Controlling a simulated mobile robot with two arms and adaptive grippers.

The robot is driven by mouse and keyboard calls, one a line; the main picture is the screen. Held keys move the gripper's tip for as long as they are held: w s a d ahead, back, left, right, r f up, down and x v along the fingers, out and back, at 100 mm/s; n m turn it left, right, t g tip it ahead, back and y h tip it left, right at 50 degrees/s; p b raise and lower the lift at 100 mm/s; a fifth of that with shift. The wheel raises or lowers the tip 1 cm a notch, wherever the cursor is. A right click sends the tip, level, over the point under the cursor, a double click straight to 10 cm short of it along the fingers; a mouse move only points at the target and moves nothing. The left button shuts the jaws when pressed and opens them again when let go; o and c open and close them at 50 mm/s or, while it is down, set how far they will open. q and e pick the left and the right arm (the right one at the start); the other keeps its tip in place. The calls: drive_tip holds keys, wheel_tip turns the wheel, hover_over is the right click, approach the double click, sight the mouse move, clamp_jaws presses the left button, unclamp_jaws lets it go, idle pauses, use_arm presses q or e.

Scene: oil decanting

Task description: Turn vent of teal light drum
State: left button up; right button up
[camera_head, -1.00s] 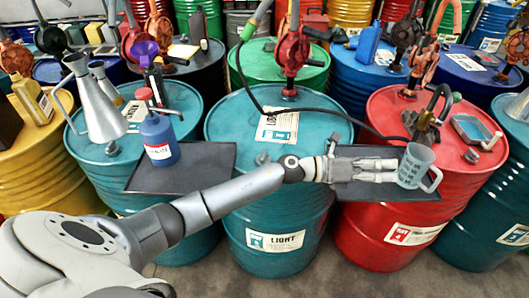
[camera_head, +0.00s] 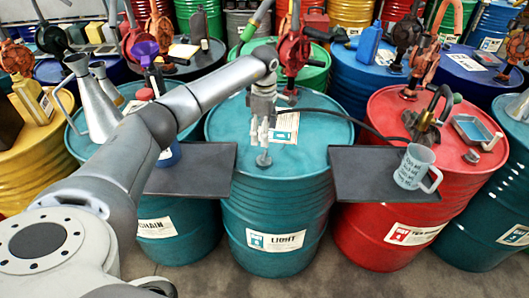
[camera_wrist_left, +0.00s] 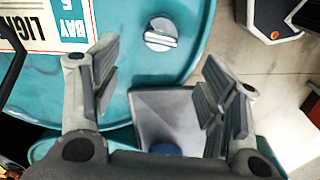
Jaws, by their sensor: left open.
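The teal drum labelled LIGHT (camera_head: 277,215) stands in the middle of the head view. Its vent (camera_head: 263,160) is a small grey knob near the front edge of the lid. In the left wrist view the vent (camera_wrist_left: 160,35) is a round cap with a raised bar across it. My left gripper (camera_head: 264,138) points down just above the vent. In the left wrist view its fingers (camera_wrist_left: 160,83) are spread and empty, with the vent beyond the gap between them. No right gripper is in view.
Dark trays flank the drum; the right tray (camera_head: 350,185) holds a clear measuring jug (camera_head: 412,168). The left tray (camera_head: 205,178) has a blue bottle (camera_head: 168,154), partly behind my arm. A red pump (camera_head: 291,55) and black hose (camera_head: 335,114) are behind the gripper.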

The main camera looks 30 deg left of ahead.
sight(264, 154)
use_arm(q)
wheel_tip(264, 154, down, 10)
drive_tip(key=shift+d+r+p, duration=0.1)
drive_tip(key=shift+r+p, duration=0.05)
drive_tip(key=shift+p, duration=1)
drive_tip(key=c, duration=1)
